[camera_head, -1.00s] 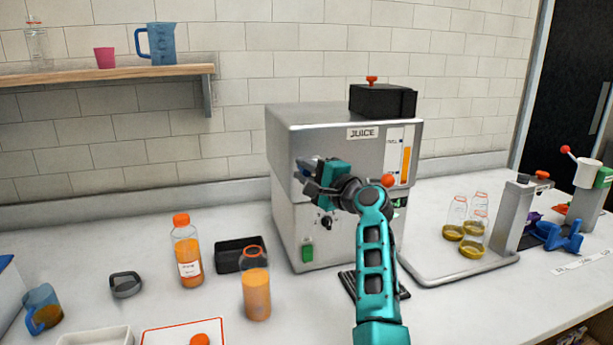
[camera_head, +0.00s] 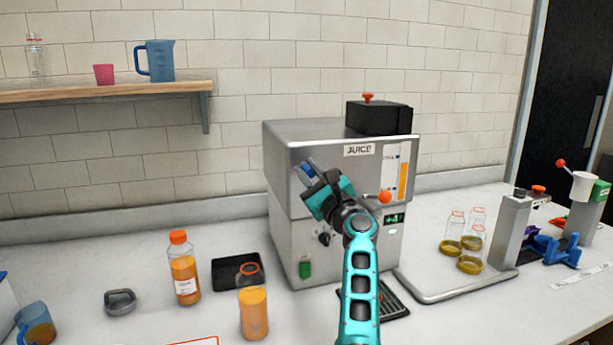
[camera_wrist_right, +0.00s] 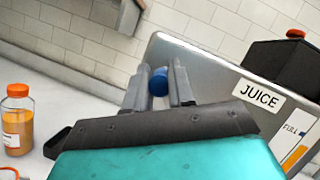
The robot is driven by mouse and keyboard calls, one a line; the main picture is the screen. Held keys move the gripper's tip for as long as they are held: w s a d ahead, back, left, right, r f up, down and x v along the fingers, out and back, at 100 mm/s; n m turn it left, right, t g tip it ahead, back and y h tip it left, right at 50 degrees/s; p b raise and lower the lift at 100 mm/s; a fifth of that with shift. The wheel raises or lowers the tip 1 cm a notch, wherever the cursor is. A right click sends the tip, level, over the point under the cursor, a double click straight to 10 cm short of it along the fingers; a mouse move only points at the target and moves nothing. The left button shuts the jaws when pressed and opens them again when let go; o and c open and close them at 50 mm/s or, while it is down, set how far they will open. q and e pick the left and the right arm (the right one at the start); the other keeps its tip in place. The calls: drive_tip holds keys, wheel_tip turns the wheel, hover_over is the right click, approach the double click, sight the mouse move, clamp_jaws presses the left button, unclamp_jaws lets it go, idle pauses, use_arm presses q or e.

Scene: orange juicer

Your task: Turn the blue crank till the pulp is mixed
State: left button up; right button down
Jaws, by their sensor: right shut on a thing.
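The steel juicer (camera_head: 284,215) labelled JUICE stands on the counter, and also shows in the right wrist view (camera_wrist_right: 215,65). The blue crank handle (camera_head: 308,168) is at the upper left of its front. In the right wrist view its round blue end (camera_wrist_right: 158,82) sits between the two fingers. My right gripper (camera_head: 304,173) is shut on this handle, tilted up and to the left. The rest of the crank is hidden behind the gripper, and the pulp is not visible. My left gripper is out of view.
An orange juice bottle (camera_head: 184,270) and an open juice bottle (camera_head: 253,308) stand left of the juicer, near a black tray (camera_head: 222,276). A black lidded box (camera_head: 380,117) sits on top. Glass bottles (camera_head: 455,226) stand on a metal tray (camera_head: 425,290) at right.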

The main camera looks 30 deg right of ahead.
drive_tip(key=shift+d+f+m+h, duration=0.1)
drive_tip(key=shift+d+m+h, duration=0.15)
drive_tip(key=shift+m+h, duration=0.5)
drive_tip(key=shift+m, duration=0.25)
drive_tip(key=c, duration=1)
unclamp_jaws()
drive_tip(key=shift+o, duration=0.2)
